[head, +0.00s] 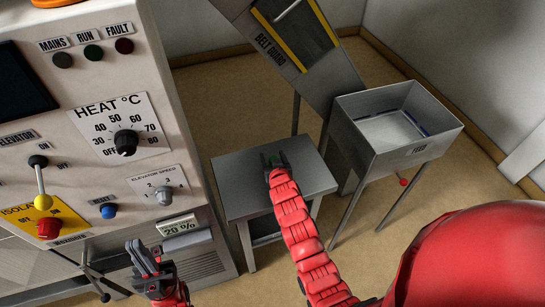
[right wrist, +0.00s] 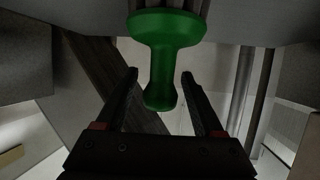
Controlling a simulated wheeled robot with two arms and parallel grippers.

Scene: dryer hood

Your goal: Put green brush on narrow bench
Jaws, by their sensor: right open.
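The green brush shows in the right wrist view (right wrist: 168,50), with a smooth green handle whose knob end points toward my gripper and dark bristles at the picture's top edge. My right gripper (right wrist: 157,75) is open, with its fingertips on both sides of the handle's end and gaps showing. Whether the bristles touch the bench top is unclear. My left gripper (head: 142,255) is low in front of the control cabinet; its jaw gap is unclear.
The control cabinet (head: 110,75) with knobs and a yellow lever stands at left. A grey belt guard (head: 270,45) slopes down behind the bench. An open metal bin (head: 400,135) on legs stands to the right. Floor is free at the far right.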

